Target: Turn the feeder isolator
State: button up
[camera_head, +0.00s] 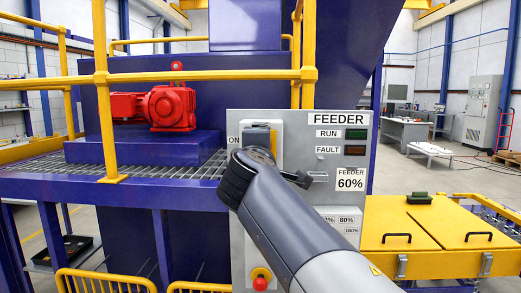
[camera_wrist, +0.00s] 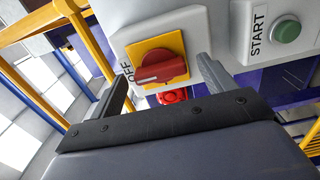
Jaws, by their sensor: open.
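The feeder isolator is a red rotary knob (camera_wrist: 172,68) on a yellow square plate (camera_wrist: 154,47), set in a pale housing, in the wrist view. A white mark on the knob lies on the side towards the OFF label (camera_wrist: 127,72). My gripper (camera_wrist: 162,72) is open, with one dark finger on each side of the knob. No contact between fingers and knob is clear. In the head view my arm crosses the grey FEEDER panel (camera_head: 355,205) and hides the knob; an ON label (camera_head: 233,141) shows beside it.
A green START button (camera_wrist: 286,31) is right of the isolator in the wrist view. The panel carries RUN (camera_head: 355,134) and FAULT (camera_head: 355,150) lamps and a FEEDER 60% sign (camera_head: 351,180). Yellow railing (camera_head: 101,100) stands left, near a red motor (camera_head: 165,106).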

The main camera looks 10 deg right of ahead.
jog(key=v, duration=0.9)
jog(key=shift+s, duration=0.35)
jog(key=x, duration=1)
jog(key=shift+w, duration=0.35)
